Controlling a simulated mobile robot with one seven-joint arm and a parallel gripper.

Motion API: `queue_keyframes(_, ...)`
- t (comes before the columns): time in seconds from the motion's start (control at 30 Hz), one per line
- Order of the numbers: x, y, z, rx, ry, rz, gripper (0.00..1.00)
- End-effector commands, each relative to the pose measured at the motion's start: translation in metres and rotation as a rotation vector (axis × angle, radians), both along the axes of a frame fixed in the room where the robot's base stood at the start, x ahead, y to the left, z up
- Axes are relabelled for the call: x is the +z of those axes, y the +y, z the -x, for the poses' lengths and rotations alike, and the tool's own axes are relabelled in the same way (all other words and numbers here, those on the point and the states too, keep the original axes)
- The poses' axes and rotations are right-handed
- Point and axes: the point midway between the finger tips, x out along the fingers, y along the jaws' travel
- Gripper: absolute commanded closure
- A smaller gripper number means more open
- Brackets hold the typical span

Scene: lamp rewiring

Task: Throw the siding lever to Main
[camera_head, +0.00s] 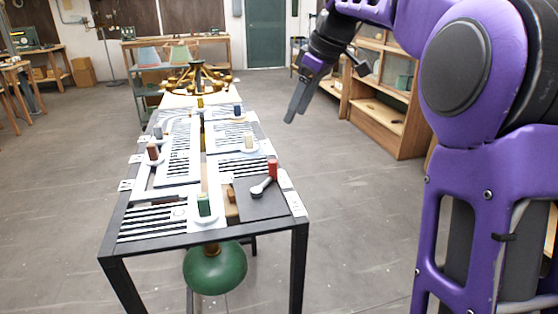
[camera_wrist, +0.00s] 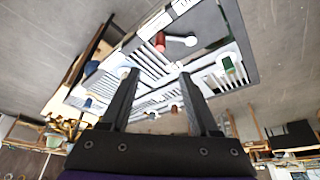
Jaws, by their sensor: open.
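A small lever with a pale rounded handle (camera_head: 262,187) lies on the dark right front corner of the long table, beside a red cylinder (camera_head: 272,168). I take it as the siding lever; its label is too small to read. In the wrist view the lever (camera_wrist: 183,39) and the red cylinder (camera_wrist: 160,42) show beyond the fingertips. My gripper (camera_head: 296,104) hangs in the air to the right of the table, above and apart from the lever. In the wrist view my gripper (camera_wrist: 158,75) has its two fingers spread with nothing between them.
The black-framed table (camera_head: 205,243) carries striped panels and several coloured cylinders, among them a green one (camera_head: 204,205) at the front. A brass chandelier (camera_head: 198,78) stands at its far end. Floor to the right is clear.

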Motion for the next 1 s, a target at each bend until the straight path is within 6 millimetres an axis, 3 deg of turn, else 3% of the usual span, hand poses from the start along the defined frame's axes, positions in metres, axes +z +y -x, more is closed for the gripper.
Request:
queue_keyframes(0.7,-0.131,0.045,-0.029,0.001,0.003,0.001,0.38)
queue_keyframes(1.0,-0.156,0.054,-0.035,-0.001,0.001,0.002,0.38)
